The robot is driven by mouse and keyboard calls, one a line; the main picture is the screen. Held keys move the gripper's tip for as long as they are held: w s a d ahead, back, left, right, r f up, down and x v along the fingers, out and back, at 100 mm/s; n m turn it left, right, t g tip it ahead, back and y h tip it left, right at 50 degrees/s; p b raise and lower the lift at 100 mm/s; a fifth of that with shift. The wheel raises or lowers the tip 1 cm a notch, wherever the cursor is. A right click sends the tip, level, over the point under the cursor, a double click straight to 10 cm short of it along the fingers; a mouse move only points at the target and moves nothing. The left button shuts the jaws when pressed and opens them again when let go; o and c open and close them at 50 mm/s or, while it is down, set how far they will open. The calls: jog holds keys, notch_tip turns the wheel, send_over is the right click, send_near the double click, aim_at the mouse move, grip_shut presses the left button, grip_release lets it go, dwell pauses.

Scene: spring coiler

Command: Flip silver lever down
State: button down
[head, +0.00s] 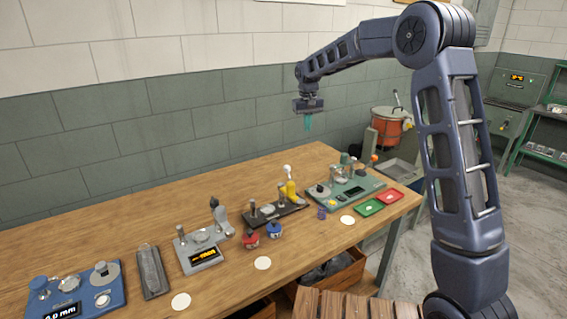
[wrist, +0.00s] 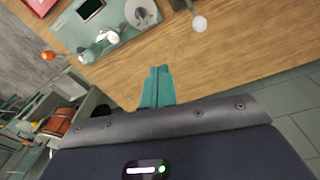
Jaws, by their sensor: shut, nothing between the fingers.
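My gripper (head: 308,123), with teal fingers, hangs in the air above the back right of the wooden bench. Its fingers are shut and empty, also in the wrist view (wrist: 157,85). A grey device with an orange display (head: 203,256) carries an upright grey lever-like post (head: 217,209), well to the left of my gripper. A green device (head: 345,190) on the right carries silver posts and knobs. A dark device (head: 276,212) between them carries a yellow part and a white ball knob (head: 287,169). I cannot tell for sure which part is the silver lever.
A blue device with an mm display (head: 76,294) stands at the left of the bench (head: 120,238). Red and blue small pots, a green tray (head: 370,207) and a red tray (head: 390,197) lie near the front. An orange drum (head: 389,128) stands beyond the right end.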

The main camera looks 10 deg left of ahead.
jog(key=w+a+f+n, duration=0.1)
jog(key=a+f, duration=0.7)
jog(key=a, duration=0.4)
jog(key=shift+w+h, duration=0.3)
jog(key=shift+f, duration=0.15)
notch_tip(320, 180, down, 9)
jog(key=s+d, duration=0.2)
jog(key=shift+s+d+r, duration=0.2)
jog(key=shift+s+d, duration=0.15)
jog(key=shift+r, duration=0.1)
